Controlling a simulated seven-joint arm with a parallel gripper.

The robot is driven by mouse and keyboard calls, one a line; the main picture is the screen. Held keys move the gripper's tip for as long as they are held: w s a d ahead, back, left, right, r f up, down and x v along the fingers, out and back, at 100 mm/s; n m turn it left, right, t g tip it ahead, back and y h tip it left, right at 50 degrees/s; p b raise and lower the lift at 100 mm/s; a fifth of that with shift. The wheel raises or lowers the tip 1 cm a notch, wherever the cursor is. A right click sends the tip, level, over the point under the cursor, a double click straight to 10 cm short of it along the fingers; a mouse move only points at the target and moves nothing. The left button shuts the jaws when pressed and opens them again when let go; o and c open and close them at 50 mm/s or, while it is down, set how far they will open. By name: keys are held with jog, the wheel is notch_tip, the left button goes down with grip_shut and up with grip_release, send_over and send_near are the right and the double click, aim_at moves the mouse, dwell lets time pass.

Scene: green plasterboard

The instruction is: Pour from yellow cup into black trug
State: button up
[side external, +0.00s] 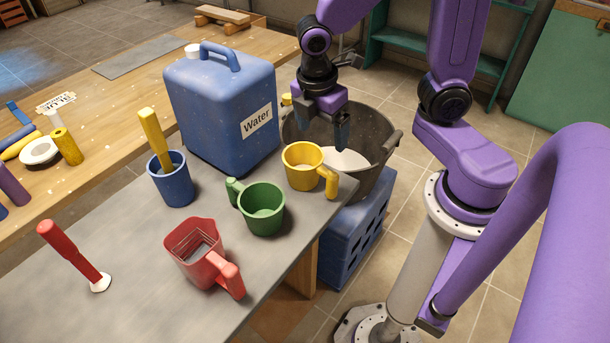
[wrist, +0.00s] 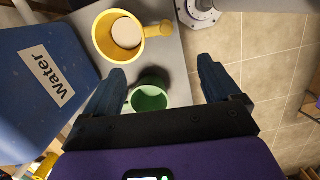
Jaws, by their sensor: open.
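The yellow cup (side external: 297,172) stands upright near the grey table's right corner, its handle toward the right. In the wrist view the yellow cup (wrist: 104,38) holds something pale and round-looking inside. The black trug (side external: 375,125) is beyond the table edge, resting on a blue crate, with pale material visible inside it. My gripper (side external: 326,124) is open and empty, above and behind the yellow cup, in front of the trug's opening in the side view. In the wrist view my gripper (wrist: 160,70) has its fingers wide apart, with the yellow cup ahead and left of the gap.
A green cup (side external: 262,215) stands close to the yellow cup. A blue water container (side external: 215,125) is to its left. A red jug (side external: 197,262), a blue cup (side external: 171,187) with a yellow-handled tool and a red-handled brush (side external: 70,250) share the table. The blue crate (side external: 350,235) is beside it.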

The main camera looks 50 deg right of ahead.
aim_at(327, 173)
jog(key=f, duration=0.3)
jog(key=d+f, duration=0.1)
jog(key=f, duration=0.6)
jog(key=shift+s+d+f, duration=0.1)
jog(key=shift+d+f, duration=0.15)
jog(key=shift+d, duration=0.1)
jog(key=shift+d+f, duration=0.25)
jog(key=shift+f, duration=0.65)
jog(key=shift+d+f, duration=0.25)
jog(key=shift+f, duration=0.6)
jog(key=shift+d+f, duration=0.1)
jog(key=shift+f, duration=0.75)
jog(key=c, duration=1.2)
jog(key=shift+r, duration=0.15)
jog(key=shift+r, duration=4.9)
